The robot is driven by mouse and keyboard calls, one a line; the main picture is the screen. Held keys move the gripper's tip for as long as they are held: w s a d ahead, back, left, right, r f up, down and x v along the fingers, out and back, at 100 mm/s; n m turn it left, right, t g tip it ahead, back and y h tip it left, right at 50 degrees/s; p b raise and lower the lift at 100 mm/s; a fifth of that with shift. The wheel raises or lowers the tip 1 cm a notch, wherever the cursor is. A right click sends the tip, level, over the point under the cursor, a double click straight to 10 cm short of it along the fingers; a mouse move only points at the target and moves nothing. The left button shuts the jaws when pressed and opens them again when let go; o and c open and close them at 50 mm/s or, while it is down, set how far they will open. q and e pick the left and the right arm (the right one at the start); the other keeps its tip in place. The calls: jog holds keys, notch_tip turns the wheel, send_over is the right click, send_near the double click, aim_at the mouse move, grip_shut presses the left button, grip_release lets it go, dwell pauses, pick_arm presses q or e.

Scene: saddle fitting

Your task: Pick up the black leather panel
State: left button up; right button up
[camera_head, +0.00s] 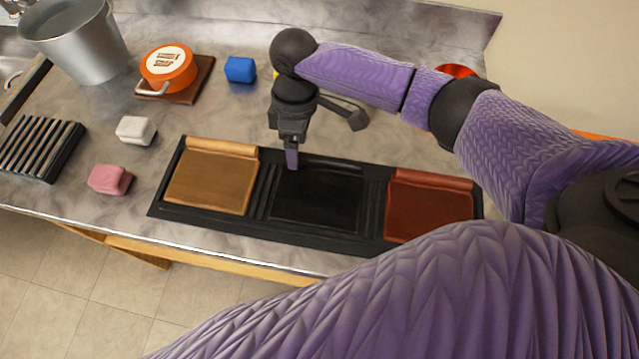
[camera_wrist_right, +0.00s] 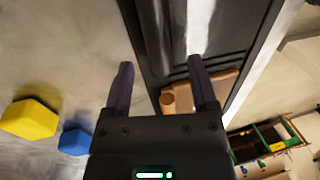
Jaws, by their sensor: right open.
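The black leather panel (camera_head: 318,200) lies flat in the middle compartment of a long black tray (camera_head: 262,215), between a tan panel (camera_head: 208,182) and a red-brown panel (camera_head: 428,208). My right gripper (camera_head: 291,160) points down at the back left corner of the black panel. It is open and its fingers look empty. In the right wrist view my right gripper (camera_wrist_right: 161,75) has its two fingers well apart, one over the tray and one by its edge. I cannot tell whether they touch anything. My left gripper is not in view.
A blue block (camera_head: 240,70), an orange tin (camera_head: 167,69) on a brown board, a metal bucket (camera_head: 80,45), a white block (camera_head: 136,130), a pink block (camera_head: 110,178) and a slatted black rack (camera_head: 38,147) stand left. A yellow block (camera_wrist_right: 30,118) shows in the wrist view.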

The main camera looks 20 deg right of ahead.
jog(key=shift+s+a+f, duration=0.1)
jog(key=shift+s+f, duration=0.1)
jog(key=shift+f, duration=0.85)
grip_shut()
